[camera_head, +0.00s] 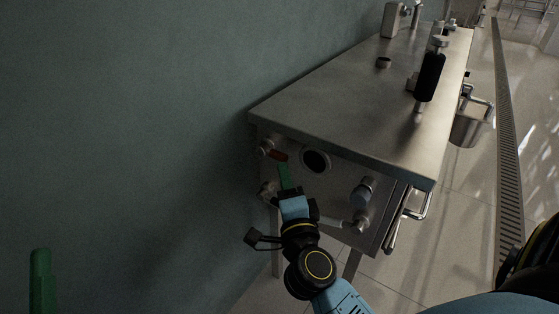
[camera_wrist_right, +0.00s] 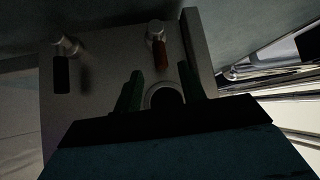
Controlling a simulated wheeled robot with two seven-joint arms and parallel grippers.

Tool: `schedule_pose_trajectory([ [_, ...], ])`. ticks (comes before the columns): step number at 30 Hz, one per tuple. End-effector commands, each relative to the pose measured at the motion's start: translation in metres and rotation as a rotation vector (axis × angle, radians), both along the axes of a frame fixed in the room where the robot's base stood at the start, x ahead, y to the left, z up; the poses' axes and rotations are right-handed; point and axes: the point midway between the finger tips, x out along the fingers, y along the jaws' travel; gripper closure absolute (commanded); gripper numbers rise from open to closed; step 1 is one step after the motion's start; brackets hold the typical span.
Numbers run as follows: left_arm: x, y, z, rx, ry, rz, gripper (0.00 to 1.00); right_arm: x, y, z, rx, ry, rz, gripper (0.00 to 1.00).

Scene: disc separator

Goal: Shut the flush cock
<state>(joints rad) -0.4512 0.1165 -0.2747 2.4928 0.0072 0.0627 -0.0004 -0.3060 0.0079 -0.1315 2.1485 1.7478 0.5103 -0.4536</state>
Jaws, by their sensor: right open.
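Two cocks sit on the end panel of the metal machine. One has a red handle (camera_head: 278,155), which also shows in the right wrist view (camera_wrist_right: 160,53) hanging from its metal fitting. The other cock (camera_head: 266,189) has a black handle (camera_wrist_right: 62,76) in the right wrist view. I cannot tell by marking which is the flush cock. My right gripper (camera_head: 284,174) is in front of the panel, just below the red handle in the head view. Its green fingers (camera_wrist_right: 160,86) are apart and empty. Only a green finger of my left gripper (camera_head: 40,280) shows at lower left.
A round dark port (camera_head: 316,160) lies beside the red handle, and shows between my right fingers in the wrist view. A blue-grey knob (camera_head: 362,192) and a pipe fitting (camera_head: 361,222) are to its right. A teal wall (camera_head: 140,120) stands close on the left.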

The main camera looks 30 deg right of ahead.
Motion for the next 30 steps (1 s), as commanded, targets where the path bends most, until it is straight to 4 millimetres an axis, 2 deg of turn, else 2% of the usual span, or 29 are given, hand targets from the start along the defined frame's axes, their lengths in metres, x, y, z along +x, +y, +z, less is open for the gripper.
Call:
schedule_pose_trajectory([
  [3,-0.001,0.000,0.001,-0.008,-0.025,0.001,0.25,0.023,-0.009,0.004,-0.003,-0.004,0.001,0.59],
  [9,-0.005,0.001,0.005,-0.024,-0.081,0.000,0.25,0.047,-0.019,0.007,-0.001,-0.003,0.001,0.59],
  [15,-0.007,0.002,0.008,-0.031,-0.107,0.001,0.25,0.057,-0.023,0.008,-0.001,0.000,0.001,0.59],
  [22,-0.007,0.002,0.009,-0.032,-0.108,0.001,0.25,0.057,-0.023,0.009,-0.001,0.001,0.001,0.59],
  [23,-0.007,0.002,0.009,-0.032,-0.108,0.001,0.25,0.057,-0.023,0.009,-0.001,0.000,0.001,0.61],
  [30,-0.007,0.002,0.008,-0.031,-0.108,0.001,0.25,0.057,-0.023,0.009,-0.001,0.000,0.001,0.92],
])
